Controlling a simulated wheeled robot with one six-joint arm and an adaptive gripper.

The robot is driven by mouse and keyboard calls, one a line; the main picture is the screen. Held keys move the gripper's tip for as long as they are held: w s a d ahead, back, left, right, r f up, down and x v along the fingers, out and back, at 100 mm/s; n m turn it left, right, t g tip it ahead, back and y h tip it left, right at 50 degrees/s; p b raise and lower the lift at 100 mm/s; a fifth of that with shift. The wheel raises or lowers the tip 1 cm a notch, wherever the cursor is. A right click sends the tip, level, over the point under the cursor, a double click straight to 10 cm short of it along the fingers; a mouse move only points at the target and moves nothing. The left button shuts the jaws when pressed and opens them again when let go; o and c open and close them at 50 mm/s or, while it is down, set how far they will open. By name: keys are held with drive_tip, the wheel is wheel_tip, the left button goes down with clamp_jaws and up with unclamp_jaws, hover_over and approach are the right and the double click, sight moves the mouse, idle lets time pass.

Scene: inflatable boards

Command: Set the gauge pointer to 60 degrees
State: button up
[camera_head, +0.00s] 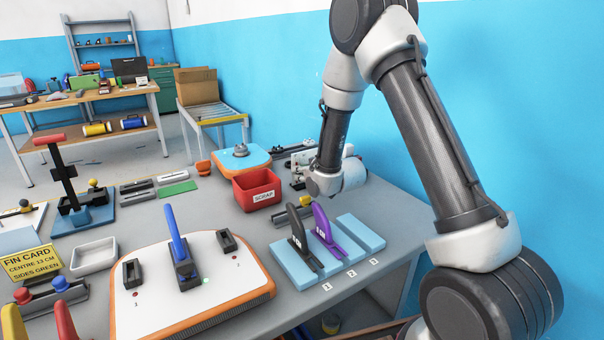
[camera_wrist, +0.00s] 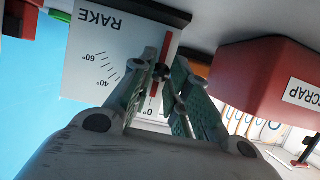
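In the wrist view a white gauge plate (camera_wrist: 95,75) marked RAKE appears upside down, with a tick scale labelled 60°, 40° and 0°. Its red pointer (camera_wrist: 166,48) lies along the 0° end and has a dark knob (camera_wrist: 162,72). My gripper (camera_wrist: 167,64) has its fingertips on either side of the knob, with a gap visible between them. Whether a finger touches the knob is unclear. In the head view my gripper (camera_head: 308,168) is at the back of the bench, beside the gauge area, and the arm hides much of it.
A red SCRAP bin (camera_head: 257,190) stands close left of my gripper; it also shows in the wrist view (camera_wrist: 255,80). Blue slotted blocks (camera_head: 295,268) with black and purple fins stand in front. A white-and-orange board (camera_head: 150,300) lies front left. The blue wall is behind.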

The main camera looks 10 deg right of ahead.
drive_tip(key=shift+d, duration=0.1)
clamp_jaws()
drive_tip(key=shift+w+d+m+y, duration=0.2)
drive_tip(key=shift+d+m+y, duration=0.4)
drive_tip(key=shift+m, duration=0.2)
drive_tip(key=shift+w+d+f+m+y, duration=0.2)
drive_tip(key=shift+d+m+y, duration=0.4)
drive_tip(key=shift+m, duration=0.3)
drive_tip(key=shift+w+d+f+m+y, duration=0.1)
drive_tip(key=shift+d+f+m+y, duration=0.25)
drive_tip(key=shift+m, duration=0.3)
drive_tip(key=shift+w+d+f+m+y, duration=0.15)
drive_tip(key=shift+d+f+m+y, duration=0.1)
drive_tip(key=shift+m+y, duration=0.35)
drive_tip(key=shift+w+d+f+m+y, duration=0.1)
drive_tip(key=shift+d+f+m+y, duration=0.15)
drive_tip(key=shift+m, duration=0.5)
drive_tip(key=shift+d, duration=0.1)
drive_tip(key=o, duration=0.8)
unclamp_jaws()
drive_tip(key=shift+o, duration=0.2)
